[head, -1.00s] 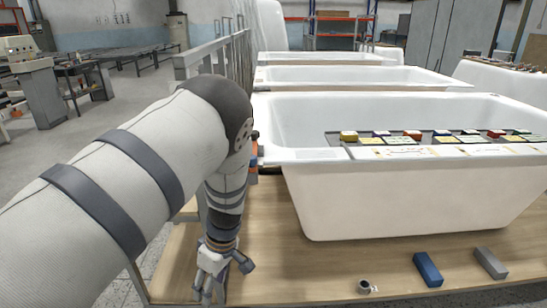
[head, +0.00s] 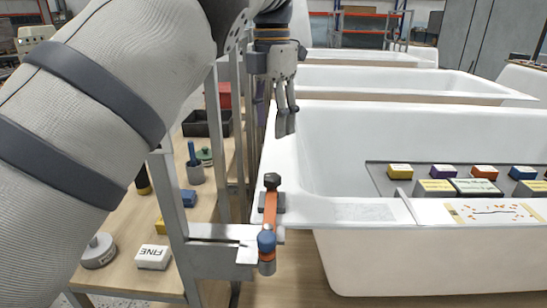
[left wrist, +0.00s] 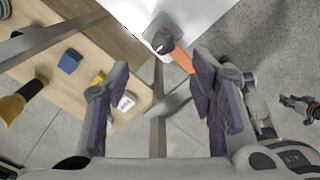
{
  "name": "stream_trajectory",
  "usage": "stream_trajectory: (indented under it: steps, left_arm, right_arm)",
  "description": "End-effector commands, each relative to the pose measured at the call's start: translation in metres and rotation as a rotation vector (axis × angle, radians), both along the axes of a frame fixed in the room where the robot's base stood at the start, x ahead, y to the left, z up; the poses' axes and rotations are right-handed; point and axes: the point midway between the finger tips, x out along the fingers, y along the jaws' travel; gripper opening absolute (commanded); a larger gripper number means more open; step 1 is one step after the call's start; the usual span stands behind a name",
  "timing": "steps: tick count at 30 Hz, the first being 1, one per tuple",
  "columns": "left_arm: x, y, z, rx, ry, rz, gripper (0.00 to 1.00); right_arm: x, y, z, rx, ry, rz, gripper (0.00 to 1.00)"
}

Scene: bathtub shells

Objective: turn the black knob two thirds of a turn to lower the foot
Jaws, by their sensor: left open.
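The black knob (head: 272,181) tops a grey pad at the end of an orange clamp arm (head: 269,208), at the left corner of the nearest tub's rim. A blue knob (head: 266,241) sits at the arm's near end. My left gripper (head: 286,122) hangs fingers down above and beyond the black knob, open, empty and apart from it. In the left wrist view the black knob (left wrist: 161,41) shows beyond the spread purple-padded fingers (left wrist: 158,105). The foot cannot be made out. What looks like my right gripper (left wrist: 300,106) is small at the right edge there.
A grey metal post and bracket (head: 215,258) stand beside the clamp. A wooden shelf (head: 220,205) at left holds a black bin (head: 205,124), a cup (head: 194,173) and a white FINE block (head: 153,257). A tray of coloured blocks (head: 376,176) spans the white tub (head: 400,250).

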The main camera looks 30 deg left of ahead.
Motion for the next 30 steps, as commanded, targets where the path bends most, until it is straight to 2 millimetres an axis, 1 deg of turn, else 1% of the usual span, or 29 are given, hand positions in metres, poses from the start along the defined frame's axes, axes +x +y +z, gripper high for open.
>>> stream_trajectory:
  steps: [2, 4, 9, 12, 16, 20, 27, 29, 30]
  left_arm:
    - [0.000, -0.001, -0.007, -0.001, 0.002, 0.000, 0.51]
    - [-0.001, -0.001, -0.020, -0.002, 0.004, 0.000, 0.51]
    - [-0.002, 0.000, -0.064, -0.001, 0.002, 0.001, 0.51]
    - [-0.001, 0.000, -0.087, 0.000, 0.001, -0.001, 0.51]
    - [-0.001, 0.000, -0.109, 0.000, 0.000, -0.002, 0.51]
    - [-0.001, -0.001, -0.118, 0.000, -0.001, -0.002, 0.51]
    - [-0.001, 0.000, -0.120, 0.000, -0.001, -0.002, 0.51]
    - [-0.001, 0.000, -0.120, 0.000, -0.001, -0.002, 0.37]
    - [-0.001, 0.000, -0.120, 0.000, -0.001, -0.002, 0.28]
  right_arm:
    - [0.000, 0.000, 0.001, -0.001, 0.001, -0.001, 0.40]
    - [0.000, 0.000, 0.001, -0.001, -0.001, -0.001, 0.40]
    - [0.003, 0.000, 0.004, -0.001, -0.011, -0.001, 0.40]
    - [0.005, 0.000, 0.006, -0.001, -0.016, -0.001, 0.40]
    - [0.006, 0.000, 0.007, 0.000, -0.021, -0.001, 0.40]
    - [0.006, 0.000, 0.008, 0.000, -0.022, -0.001, 0.40]
    - [0.006, 0.000, 0.008, 0.000, -0.022, -0.001, 0.40]
    - [0.006, 0.000, 0.008, 0.000, -0.022, -0.001, 0.40]
    - [0.006, 0.000, 0.008, 0.000, -0.022, -0.001, 0.40]
